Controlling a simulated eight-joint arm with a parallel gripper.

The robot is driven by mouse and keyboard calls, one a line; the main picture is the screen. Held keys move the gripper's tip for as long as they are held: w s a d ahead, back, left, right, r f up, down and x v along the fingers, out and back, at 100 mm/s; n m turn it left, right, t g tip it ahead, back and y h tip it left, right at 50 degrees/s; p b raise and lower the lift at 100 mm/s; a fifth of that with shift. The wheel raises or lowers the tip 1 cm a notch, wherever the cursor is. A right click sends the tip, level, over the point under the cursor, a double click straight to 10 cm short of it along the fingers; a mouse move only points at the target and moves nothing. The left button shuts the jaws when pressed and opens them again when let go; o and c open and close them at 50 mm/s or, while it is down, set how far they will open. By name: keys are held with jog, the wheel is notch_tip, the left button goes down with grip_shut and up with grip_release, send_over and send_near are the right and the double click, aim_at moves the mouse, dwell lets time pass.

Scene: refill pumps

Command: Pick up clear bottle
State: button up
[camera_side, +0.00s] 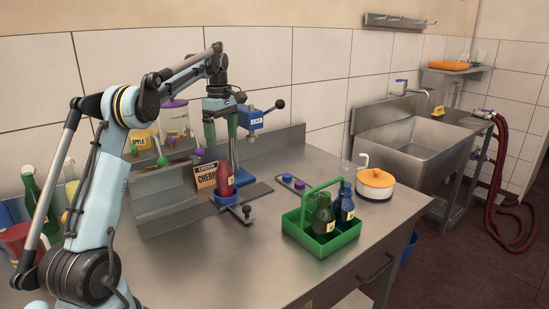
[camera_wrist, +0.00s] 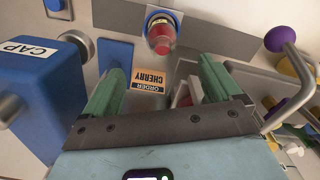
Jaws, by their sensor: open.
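My gripper (camera_side: 221,132) points down with its two green fingers apart and nothing between them. It is above a bottle with red contents (camera_side: 224,181), which stands upright in a blue ring holder (camera_side: 226,199). In the wrist view the red bottle (camera_wrist: 161,37) is ahead of the open fingers (camera_wrist: 158,76) and apart from them. A clear, see-through vessel (camera_side: 346,168) shows behind the green carrier (camera_side: 317,243) at the right; I cannot tell whether it stands in the carrier. The carrier holds a green bottle (camera_side: 324,216) and a dark blue bottle (camera_side: 346,207).
An orange order card reading CHERRY (camera_side: 206,175) stands beside the red bottle. A blue CAP press (camera_side: 255,119) with a lever is close to my gripper. An orange-topped pot (camera_side: 375,181) stands right of the carrier.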

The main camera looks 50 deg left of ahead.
aim_at(223, 165)
jog(key=f, duration=1)
jog(key=shift+s+f, duration=0.2)
jog(key=shift+f, duration=0.05)
jog(key=shift+c, duration=0.4)
jog(key=shift+r, duration=0.1)
grip_shut()
